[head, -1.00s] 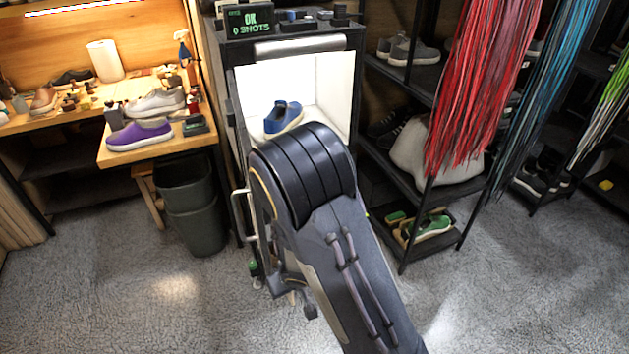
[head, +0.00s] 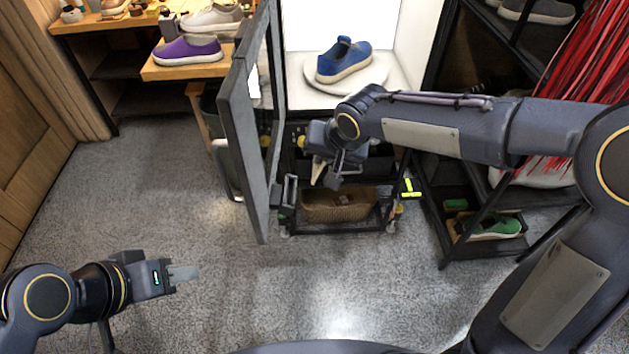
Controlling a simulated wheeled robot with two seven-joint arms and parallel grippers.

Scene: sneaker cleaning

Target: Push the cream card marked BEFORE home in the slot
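I cannot make out the cream card marked BEFORE or its slot in the head view. My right gripper (head: 327,178) hangs in front of the photo booth (head: 408,55), below its lit opening and above a brown woven basket (head: 340,207). A pale piece shows at its tip; I cannot tell whether it is a finger or something held, or whether the fingers are closed.
A blue sneaker (head: 343,61) sits on a round white turntable (head: 372,83) inside the booth. The booth's dark door (head: 245,140) stands open towards me. A bench with a purple shoe (head: 188,50) is at left. A shelf rack (head: 450,245) stands at right. The floor at front centre is clear.

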